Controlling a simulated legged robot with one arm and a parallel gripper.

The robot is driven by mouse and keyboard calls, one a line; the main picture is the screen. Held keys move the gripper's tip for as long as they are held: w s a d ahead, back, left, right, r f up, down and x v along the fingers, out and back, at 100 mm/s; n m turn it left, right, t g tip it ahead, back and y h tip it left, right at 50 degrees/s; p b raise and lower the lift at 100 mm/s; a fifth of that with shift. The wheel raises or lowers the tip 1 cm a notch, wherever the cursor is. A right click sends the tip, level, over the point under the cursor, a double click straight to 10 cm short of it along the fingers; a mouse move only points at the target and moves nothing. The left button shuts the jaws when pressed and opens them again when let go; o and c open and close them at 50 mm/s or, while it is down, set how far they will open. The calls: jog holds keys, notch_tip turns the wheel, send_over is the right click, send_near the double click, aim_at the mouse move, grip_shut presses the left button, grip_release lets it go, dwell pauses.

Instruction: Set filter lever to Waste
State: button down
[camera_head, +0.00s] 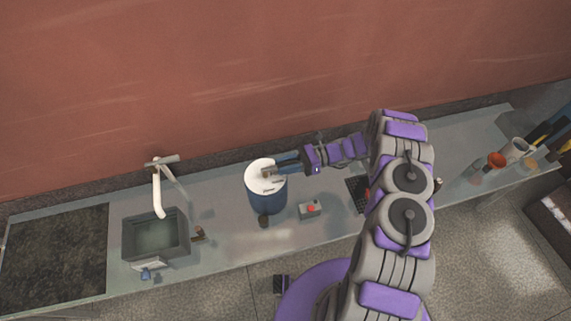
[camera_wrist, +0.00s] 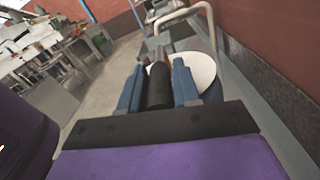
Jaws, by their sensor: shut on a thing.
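The powder filler (camera_head: 268,195) is a blue drum with a round white top (camera_head: 258,184), standing on the counter in the head view. Its white top also shows behind my fingers in the wrist view (camera_wrist: 204,66). My gripper (camera_head: 277,166) reaches in from the right over the white top. In the wrist view its two blue fingers (camera_wrist: 157,80) stand either side of a dark cylindrical bar (camera_wrist: 159,88), which looks like the filter lever. My gripper is shut on it. The lever's label and setting are too small to read.
A small grey box with a red button (camera_head: 311,208) sits right of the drum. A sink (camera_head: 155,236) and white tap (camera_head: 158,190) lie to the left. Cups (camera_head: 496,160) stand at the far right. The wall is close behind the counter.

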jog(key=shift+s+r+t, duration=0.1)
jog(key=shift+t, duration=0.2)
jog(key=shift+s+m+t+p, duration=0.25)
jog(key=shift+m+t+p, duration=0.35)
jog(key=shift+m, duration=0.1)
jog(key=m+t, duration=0.1)
jog(key=s+m+t, duration=0.1)
jog(key=t, duration=0.1)
jog(key=shift+s+d+y+p, duration=0.1)
jog(key=shift+y+p, duration=0.2)
jog(key=shift+p, duration=0.1)
jog(key=m+t, duration=0.1)
jog(key=s+m+t, duration=0.1)
jog(key=t, duration=0.1)
jog(key=m+t, duration=0.1)
jog(key=t, duration=0.1)
jog(key=shift+s+h+b, duration=0.35)
jog(key=shift+s+h, duration=0.05)
jog(key=shift+s+a+m+t+h+b, duration=0.2)
jog(key=shift+s+m+t+h, duration=0.15)
jog(key=shift+m+t, duration=0.45)
jog(key=shift+s+a+m+t+h+b, duration=0.15)
jog(key=shift+s+m+t+h, duration=0.3)
jog(key=shift+t, duration=0.55)
jog(key=c, duration=0.8)
grip_release()
